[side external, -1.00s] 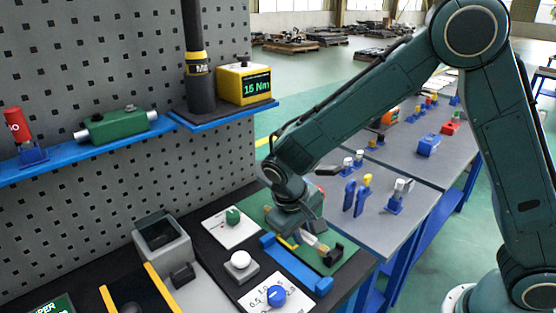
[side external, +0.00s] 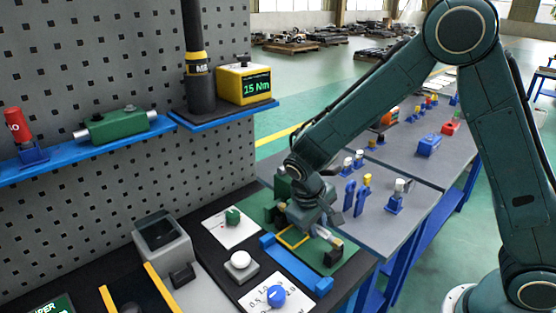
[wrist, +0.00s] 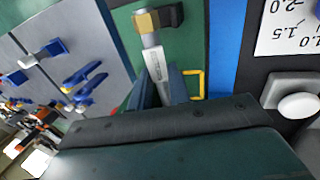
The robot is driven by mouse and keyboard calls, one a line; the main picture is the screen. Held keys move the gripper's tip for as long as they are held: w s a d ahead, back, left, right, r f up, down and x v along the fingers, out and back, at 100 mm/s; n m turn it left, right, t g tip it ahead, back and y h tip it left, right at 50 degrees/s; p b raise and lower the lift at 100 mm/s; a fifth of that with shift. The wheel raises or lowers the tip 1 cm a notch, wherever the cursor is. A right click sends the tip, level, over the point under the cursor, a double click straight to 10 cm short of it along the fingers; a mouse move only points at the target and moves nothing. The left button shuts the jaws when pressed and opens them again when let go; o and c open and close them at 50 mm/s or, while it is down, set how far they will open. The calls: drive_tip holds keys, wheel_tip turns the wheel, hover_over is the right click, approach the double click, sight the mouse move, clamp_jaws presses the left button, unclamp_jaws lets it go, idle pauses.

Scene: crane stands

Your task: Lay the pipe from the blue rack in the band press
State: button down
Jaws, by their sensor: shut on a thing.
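My gripper (side external: 318,222) is shut on a silver pipe with a brass hex end, low over the green plate (side external: 345,262). In the wrist view the pipe (wrist: 156,62) points up and away from the jaws, and its brass end (wrist: 146,22) appears beside a black block (wrist: 172,15). I cannot tell whether they touch. The black block (side external: 333,257) also shows at the plate's near right edge. A yellow outline (side external: 293,238) marks the plate to the left of the pipe. Blue stands (side external: 395,204) are on the grey table behind. I cannot clearly identify the band press or the blue rack.
A blue bar (side external: 296,264) runs along the plate's front left. A white button (side external: 240,260), a blue dial (side external: 276,295) and a green knob (side external: 233,216) are to the left. Upright blue tools (side external: 350,193) stand behind to the right. A blue shelf (side external: 90,152) crosses the pegboard.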

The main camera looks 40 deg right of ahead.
drive_tip(key=shift+f, duration=0.95)
drive_tip(key=c, duration=1.2)
unclamp_jaws()
drive_tip(key=shift+c, duration=0.2)
drive_tip(key=shift+a, duration=0.1)
drive_tip(key=v, duration=1.3)
drive_tip(key=shift+r, duration=0.35)
drive_tip(key=shift+a+r, duration=0.1)
